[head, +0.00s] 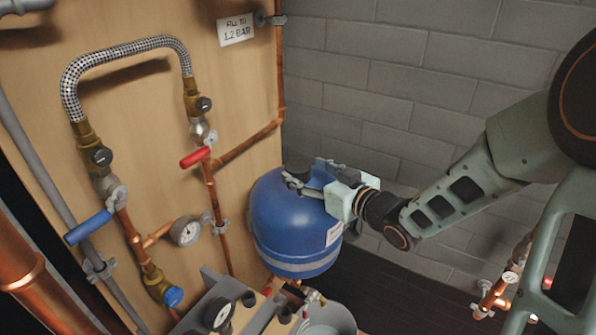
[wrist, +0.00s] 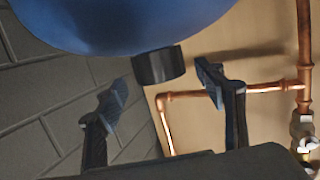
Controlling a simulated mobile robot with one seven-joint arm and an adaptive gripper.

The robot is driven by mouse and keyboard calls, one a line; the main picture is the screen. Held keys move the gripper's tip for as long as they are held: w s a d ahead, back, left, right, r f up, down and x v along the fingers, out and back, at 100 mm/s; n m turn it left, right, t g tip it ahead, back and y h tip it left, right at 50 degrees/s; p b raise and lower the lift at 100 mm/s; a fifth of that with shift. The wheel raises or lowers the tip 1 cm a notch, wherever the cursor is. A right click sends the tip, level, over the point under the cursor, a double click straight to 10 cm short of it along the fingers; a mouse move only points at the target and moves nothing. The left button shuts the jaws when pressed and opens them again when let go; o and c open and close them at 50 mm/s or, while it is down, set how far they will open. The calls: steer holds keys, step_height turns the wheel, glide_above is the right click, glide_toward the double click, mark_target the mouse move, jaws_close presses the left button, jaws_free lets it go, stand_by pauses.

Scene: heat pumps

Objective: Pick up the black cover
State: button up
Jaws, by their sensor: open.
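The black cover (wrist: 158,66) shows in the wrist view as a short dark cylinder at the edge of the blue tank (wrist: 135,22). It lies beyond and between the two open fingers of my gripper (wrist: 155,98), with no finger visibly touching it. In the head view my gripper (head: 296,182) is at the upper part of the blue tank (head: 285,228). The cover is hidden in the head view, behind the gripper or the tank.
A wooden panel (head: 150,50) with copper pipes (head: 215,205), a braided hose (head: 125,50), a pressure gauge (head: 186,231) and red valve handle (head: 195,158) stands left of the tank. A grey block wall (head: 420,70) is behind. A grey bucket (head: 330,318) stands below the tank.

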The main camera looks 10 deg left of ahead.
mark_target(304, 172)
steer(key=x, duration=0.3)
steer(key=shift+w+a+f+b, duration=0.15)
steer(key=shift+a+f+b, duration=0.1)
steer(key=shift+a+b, duration=0.05)
steer(key=c, duration=1)
